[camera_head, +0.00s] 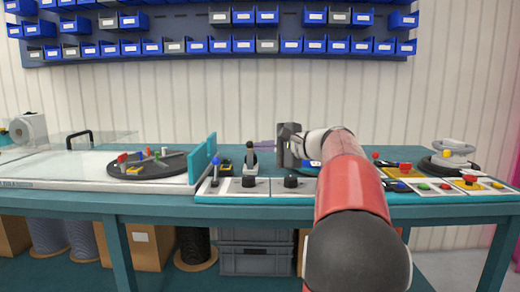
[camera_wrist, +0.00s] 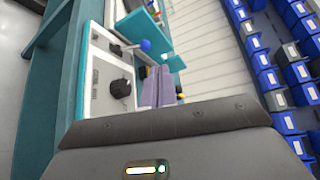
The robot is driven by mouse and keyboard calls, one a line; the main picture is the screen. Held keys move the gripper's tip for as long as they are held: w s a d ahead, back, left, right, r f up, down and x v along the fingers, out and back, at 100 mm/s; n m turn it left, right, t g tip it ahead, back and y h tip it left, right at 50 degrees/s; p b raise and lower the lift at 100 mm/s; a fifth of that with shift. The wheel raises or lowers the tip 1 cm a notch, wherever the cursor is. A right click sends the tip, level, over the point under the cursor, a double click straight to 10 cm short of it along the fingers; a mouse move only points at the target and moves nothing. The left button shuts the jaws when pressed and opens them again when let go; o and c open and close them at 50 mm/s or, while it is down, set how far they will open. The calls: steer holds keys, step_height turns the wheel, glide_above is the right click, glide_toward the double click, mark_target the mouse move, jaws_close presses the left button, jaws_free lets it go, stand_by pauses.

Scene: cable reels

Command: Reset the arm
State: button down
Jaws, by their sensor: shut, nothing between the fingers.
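My gripper (camera_head: 265,147) is held above the teal workbench (camera_head: 160,205), in front of the white wall, pointing left. Its dark body shows, and its pale purple fingers are partly hidden behind a black lever. In the wrist view the fingers of my gripper (camera_wrist: 158,80) are together with nothing between them. My red arm reaches forward from the lower right and hides part of the bench panel.
A control panel (camera_head: 265,190) with a blue-knobbed lever (camera_head: 215,166) and black knobs lies below my gripper. A black disc (camera_head: 150,166) with coloured parts is at left. Buttons (camera_head: 425,186) are at right. Blue bins (camera_head: 243,46) hang on the wall.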

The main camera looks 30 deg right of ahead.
stand_by(0.3)
steer(key=s+a+f+n+g+h, duration=0.1)
steer(key=s+a+f+n+g, duration=0.4)
steer(key=a, duration=0.6)
steer(key=s+a+f+n+g, duration=0.2)
steer(key=s+a+f, duration=0.5)
steer(key=a, duration=0.3)
steer(key=s+a+f+n+g+h, duration=0.1)
steer(key=s+a+f+n+h, duration=0.1)
steer(key=s+f+n, duration=0.2)
steer(key=s+a+f+n+g+h, duration=0.1)
steer(key=s+f+n, duration=0.4)
steer(key=s+f, duration=0.5)
steer(key=s+a+h, duration=0.1)
steer(key=s+h, duration=0.1)
steer(key=s, duration=0.1)
steer(key=shift+s+a+f, duration=0.15)
steer(key=shift+s+f, duration=0.1)
steer(key=shift+s, duration=0.1)
